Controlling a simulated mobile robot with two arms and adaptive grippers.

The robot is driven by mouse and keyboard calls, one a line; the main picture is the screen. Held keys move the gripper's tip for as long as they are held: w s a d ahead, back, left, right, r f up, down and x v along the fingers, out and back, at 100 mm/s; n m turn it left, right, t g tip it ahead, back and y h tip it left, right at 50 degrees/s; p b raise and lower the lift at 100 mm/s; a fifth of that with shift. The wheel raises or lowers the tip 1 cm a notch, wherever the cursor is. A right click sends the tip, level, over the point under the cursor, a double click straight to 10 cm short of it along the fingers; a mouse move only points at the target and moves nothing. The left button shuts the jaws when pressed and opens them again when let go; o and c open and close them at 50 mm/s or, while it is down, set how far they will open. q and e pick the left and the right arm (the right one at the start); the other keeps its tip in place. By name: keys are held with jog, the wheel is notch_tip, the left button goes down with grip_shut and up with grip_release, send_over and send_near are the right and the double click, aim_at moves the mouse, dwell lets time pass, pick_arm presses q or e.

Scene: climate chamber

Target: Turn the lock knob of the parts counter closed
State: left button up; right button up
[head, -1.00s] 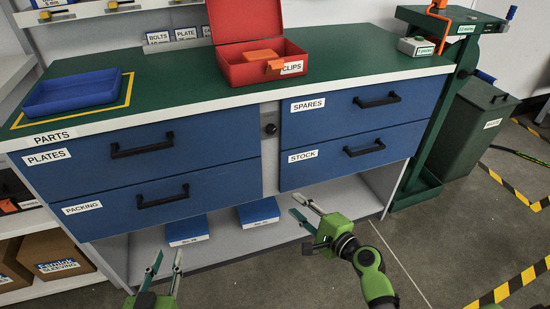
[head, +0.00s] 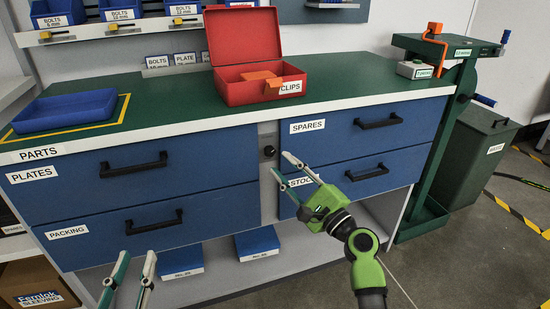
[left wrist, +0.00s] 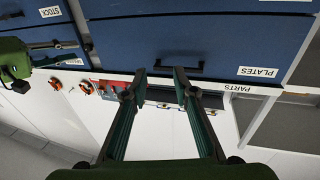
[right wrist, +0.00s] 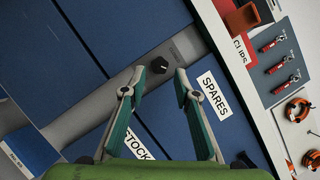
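The parts counter (head: 222,113) has a green top and blue drawers. Its black lock knob (head: 269,151) sits on the grey strip between the left and right drawers. In the right wrist view the knob (right wrist: 159,65) shows ahead, between and beyond the fingertips. My right gripper (head: 281,164) is open and empty, just in front of and below the knob, apart from it. It also shows open in the right wrist view (right wrist: 154,82). My left gripper (head: 130,268) is open and empty, low in front of the left drawers; the left wrist view (left wrist: 163,76) shows its fingers spread.
A red box (head: 260,85) labelled CLIPS and a blue tray (head: 64,109) stand on the counter top. The drawers carry black bar handles (head: 367,173). Blue boxes (head: 257,243) lie on the shelf below. A green stand (head: 439,130) is at the right.

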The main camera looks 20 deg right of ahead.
aim_at(270, 153)
jog(key=x, duration=0.3)
jog(key=shift+w+a, duration=0.15)
jog(key=shift+w, duration=0.2)
jog(key=shift+w+a+r, duration=0.1)
jog(key=shift+w+r, duration=0.05)
jog(key=shift+w, duration=0.2)
pick_arm(q)
jog(key=shift+d+r+t, duration=0.1)
jog(key=shift+r+t, duration=0.4)
jog(key=shift+r, duration=0.3)
pick_arm(e)
grip_shut()
pick_arm(q)
jog(key=shift+f, duration=0.1)
